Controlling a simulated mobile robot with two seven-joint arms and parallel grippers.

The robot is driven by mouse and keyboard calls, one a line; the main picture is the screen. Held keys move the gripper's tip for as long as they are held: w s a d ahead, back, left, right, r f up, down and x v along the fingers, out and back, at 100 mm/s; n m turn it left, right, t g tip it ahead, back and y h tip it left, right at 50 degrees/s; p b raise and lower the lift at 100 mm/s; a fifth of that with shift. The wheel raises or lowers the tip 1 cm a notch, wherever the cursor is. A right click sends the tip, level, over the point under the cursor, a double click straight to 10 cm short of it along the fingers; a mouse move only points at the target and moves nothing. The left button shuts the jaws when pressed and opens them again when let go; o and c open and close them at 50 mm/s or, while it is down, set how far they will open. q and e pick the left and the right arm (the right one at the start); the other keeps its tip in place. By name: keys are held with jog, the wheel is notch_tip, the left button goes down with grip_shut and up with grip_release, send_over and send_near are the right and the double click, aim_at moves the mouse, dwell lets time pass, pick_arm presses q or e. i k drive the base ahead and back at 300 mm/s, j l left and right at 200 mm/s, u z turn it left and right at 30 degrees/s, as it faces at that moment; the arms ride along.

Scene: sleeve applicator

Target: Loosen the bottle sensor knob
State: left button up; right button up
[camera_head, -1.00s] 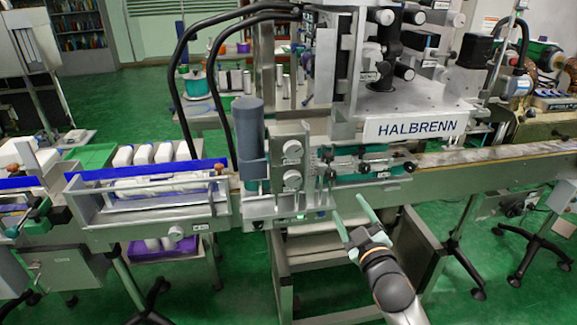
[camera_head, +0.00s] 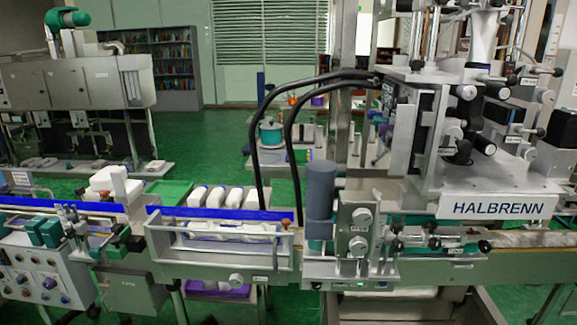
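The labelling machine with the HALBRENN sign (camera_head: 499,207) stands at the right. Left of it, a grey panel carries two round silver knobs, an upper knob (camera_head: 361,217) and a lower knob (camera_head: 357,246). Small black knobs (camera_head: 396,227) sit on the rods beside the conveyor. A pale round knob (camera_head: 236,279) is on the front of the conveyor, and an orange-brown knob (camera_head: 285,223) is at the end of the guide rail. The labels are too small to tell which one is the bottle sensor knob. Neither of my grippers is in view.
White bottles (camera_head: 231,197) stand behind the blue guide rail (camera_head: 214,214). A grey-blue cylinder (camera_head: 321,189) rises beside the knob panel, with black hoses (camera_head: 262,120) arching above. A control box (camera_head: 48,274) stands at the left. Green floor is open behind.

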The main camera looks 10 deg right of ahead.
aim_at(434, 243)
jog(key=z, duration=1.25)
